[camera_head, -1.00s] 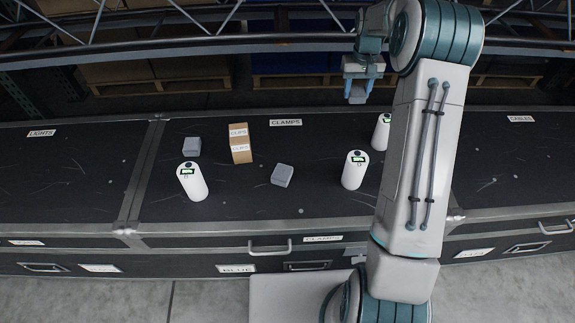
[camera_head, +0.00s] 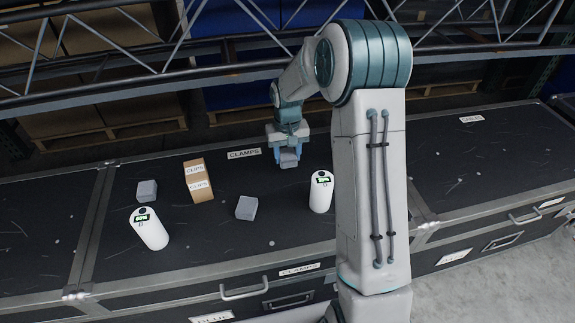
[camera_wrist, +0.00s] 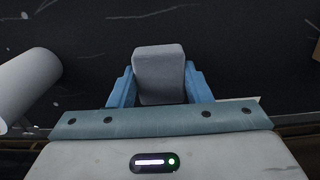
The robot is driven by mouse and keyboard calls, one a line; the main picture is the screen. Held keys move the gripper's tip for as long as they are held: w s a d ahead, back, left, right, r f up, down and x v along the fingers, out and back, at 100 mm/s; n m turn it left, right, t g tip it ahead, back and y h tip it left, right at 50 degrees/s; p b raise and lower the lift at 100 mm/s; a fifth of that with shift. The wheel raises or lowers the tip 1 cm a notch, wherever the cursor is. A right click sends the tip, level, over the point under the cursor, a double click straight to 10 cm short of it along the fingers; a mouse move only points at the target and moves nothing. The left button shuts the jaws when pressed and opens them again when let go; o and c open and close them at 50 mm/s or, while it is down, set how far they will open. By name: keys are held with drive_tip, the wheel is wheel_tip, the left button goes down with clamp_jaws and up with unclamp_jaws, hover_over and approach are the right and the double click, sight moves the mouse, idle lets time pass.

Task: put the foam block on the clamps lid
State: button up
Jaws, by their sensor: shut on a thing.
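My gripper (camera_head: 288,158) is shut on a grey foam block, held between its blue fingers. The held foam block (camera_wrist: 160,72) fills the gap between the fingers in the wrist view. In the head view the gripper is over the back part of the clamps lid (camera_head: 195,240), right of the CLAMPS label (camera_head: 244,154). I cannot tell whether the block touches the lid. Two other grey blocks rest on the lid, one at the left (camera_head: 147,190) and one near the middle (camera_head: 246,208).
A CLIPS carton (camera_head: 198,181) stands on the lid between the grey blocks. A white cylinder (camera_head: 150,229) stands front left and another (camera_head: 321,191) right of the gripper; one shows in the wrist view (camera_wrist: 28,85). Truss bars (camera_head: 130,87) cross behind the cases.

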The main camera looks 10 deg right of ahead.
sight(288, 164)
drive_tip(key=shift+f+b, duration=0.4)
drive_tip(key=shift+f, duration=1.6)
drive_tip(key=shift+f, duration=0.3)
drive_tip(key=o, duration=0.9)
drive_tip(key=shift+r, duration=0.1)
drive_tip(key=shift+o, duration=0.2)
drive_tip(key=shift+r, duration=0.1)
